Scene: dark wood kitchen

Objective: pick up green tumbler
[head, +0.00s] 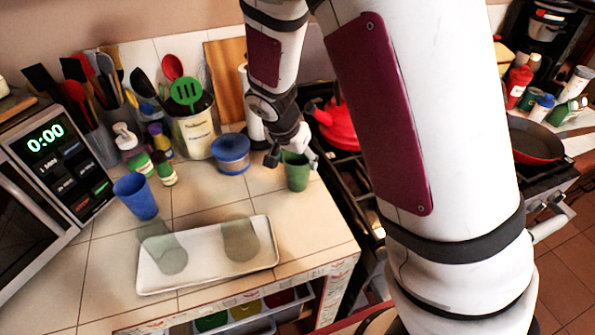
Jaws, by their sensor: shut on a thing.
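The green tumbler (297,175) stands upright, or nearly so, at the right side of the tiled counter, near the edge by the stove. My gripper (290,156) reaches down from above and is shut on the tumbler at its rim. The gripper covers part of the tumbler's top. I cannot tell whether its base touches the counter.
A blue cup (136,197) stands by the microwave (50,160). A white tray (206,270) with two translucent glasses lies in front. A red kettle (338,125) sits on the stove to the right.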

